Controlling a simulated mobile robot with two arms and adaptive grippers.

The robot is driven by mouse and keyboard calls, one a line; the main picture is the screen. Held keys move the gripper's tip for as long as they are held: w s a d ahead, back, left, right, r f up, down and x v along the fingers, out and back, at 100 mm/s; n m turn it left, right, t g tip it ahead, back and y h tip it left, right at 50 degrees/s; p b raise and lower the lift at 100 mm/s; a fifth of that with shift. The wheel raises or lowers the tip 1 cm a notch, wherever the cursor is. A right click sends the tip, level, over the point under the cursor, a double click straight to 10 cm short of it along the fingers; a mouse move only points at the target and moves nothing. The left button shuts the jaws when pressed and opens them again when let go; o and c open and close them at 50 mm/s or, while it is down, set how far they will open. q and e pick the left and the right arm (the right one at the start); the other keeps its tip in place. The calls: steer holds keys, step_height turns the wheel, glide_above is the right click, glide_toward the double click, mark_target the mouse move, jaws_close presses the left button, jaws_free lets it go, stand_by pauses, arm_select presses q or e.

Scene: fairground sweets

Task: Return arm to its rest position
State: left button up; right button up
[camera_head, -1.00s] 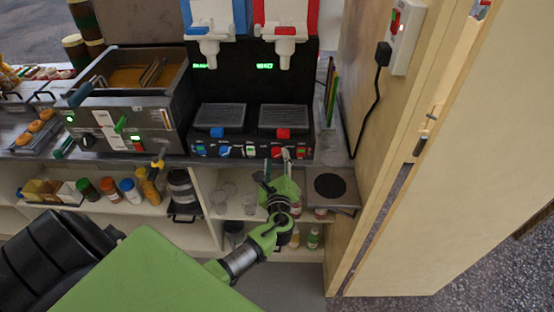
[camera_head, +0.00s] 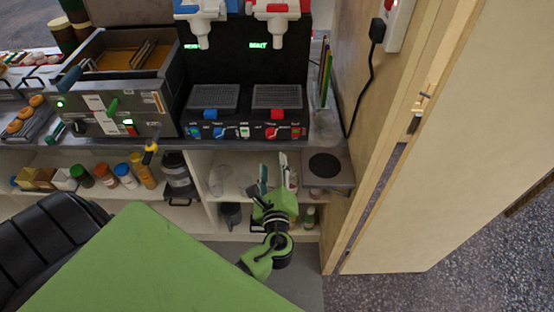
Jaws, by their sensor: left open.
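My left gripper (camera_head: 273,176) is in the camera_head view, in front of the shelf under the counter and below the slush machine (camera_head: 246,110). Its two fingers point up and stand apart, with nothing between them that I can make out. It appears clear of the machine's front controls. Part of my green and black arm shows below it. My right gripper is not in view.
The counter holds a fryer (camera_head: 120,120) at the left. Bottles (camera_head: 104,175) and a black jug (camera_head: 178,178) stand on the shelf below. A dark round plate (camera_head: 325,166) sits right of the gripper. A wooden wall edge and door (camera_head: 440,150) bound the right side.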

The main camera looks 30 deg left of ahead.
arm_select(q)
steer(key=s+d+f+n+g+h, duration=0.1)
steer(key=s+f+n+g+h, duration=0.3)
steer(key=f, duration=0.7)
steer(key=s+d+f+g, duration=0.1)
steer(key=s+f, duration=0.5)
steer(key=f, duration=0.5)
steer(key=s+d+f+n+g+h, duration=0.1)
steer(key=s+f+n+g+h, duration=0.3)
steer(key=f, duration=0.7)
steer(key=s+d+f+n+g, duration=0.1)
steer(key=s+f+n, duration=0.2)
steer(key=s, duration=0.6)
steer(key=s+d+f+n+g+h, duration=0.1)
steer(key=s+f+n, duration=0.3)
steer(key=s, duration=0.6)
steer(key=s+d+f+n+g, duration=0.1)
steer(key=s+f+n, duration=0.3)
steer(key=s+f, duration=0.3)
steer(key=shift+s+d+g+h, duration=0.3)
steer(key=shift+s+d+g, duration=0.1)
steer(key=shift+s, duration=0.85)
